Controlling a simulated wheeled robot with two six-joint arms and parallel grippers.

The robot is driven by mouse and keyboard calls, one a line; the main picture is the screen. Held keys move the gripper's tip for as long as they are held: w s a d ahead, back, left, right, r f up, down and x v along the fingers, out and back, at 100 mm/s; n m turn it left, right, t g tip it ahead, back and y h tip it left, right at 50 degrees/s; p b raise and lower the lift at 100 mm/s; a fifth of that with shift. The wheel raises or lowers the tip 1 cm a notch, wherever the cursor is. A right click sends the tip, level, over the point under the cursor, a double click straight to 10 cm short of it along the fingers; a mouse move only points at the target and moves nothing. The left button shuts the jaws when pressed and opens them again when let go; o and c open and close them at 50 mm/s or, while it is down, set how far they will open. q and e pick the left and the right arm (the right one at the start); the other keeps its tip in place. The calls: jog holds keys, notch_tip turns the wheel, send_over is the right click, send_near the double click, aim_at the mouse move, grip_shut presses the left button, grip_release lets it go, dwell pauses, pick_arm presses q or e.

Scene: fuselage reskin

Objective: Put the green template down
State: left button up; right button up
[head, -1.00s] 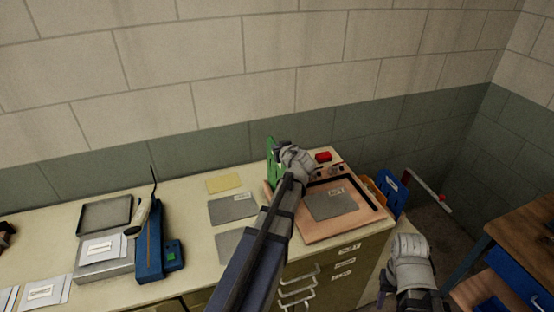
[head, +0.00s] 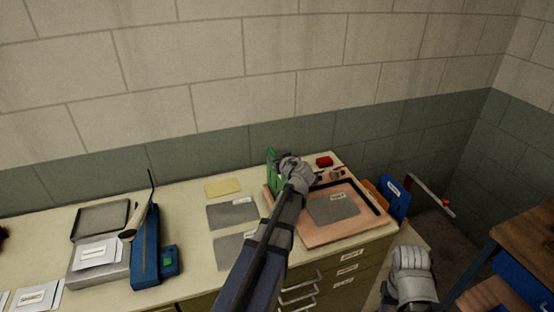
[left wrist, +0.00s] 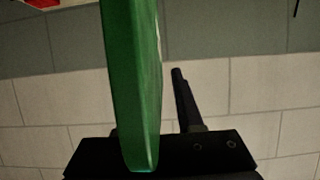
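The green template (head: 273,172) is upright, on edge, at the back left of the pinkish tray (head: 310,236). My left gripper (head: 284,170) is shut on it.
A grey sheet (head: 333,208) lies in the tray. Two grey sheets (head: 231,216) and a yellow pad (head: 222,187) lie to the left. A blue tool (head: 147,250) stands farther left. A red block (head: 324,161) is behind the tray; blue bins (head: 396,202) are right.

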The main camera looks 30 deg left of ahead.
pick_arm(q)
jog(key=shift+r+p, duration=0.3)
jog(key=shift+p, duration=0.05)
jog(key=p+v, duration=0.4)
jog(key=v, duration=0.8)
jog(key=shift+f, duration=0.1)
dwell(0.9)
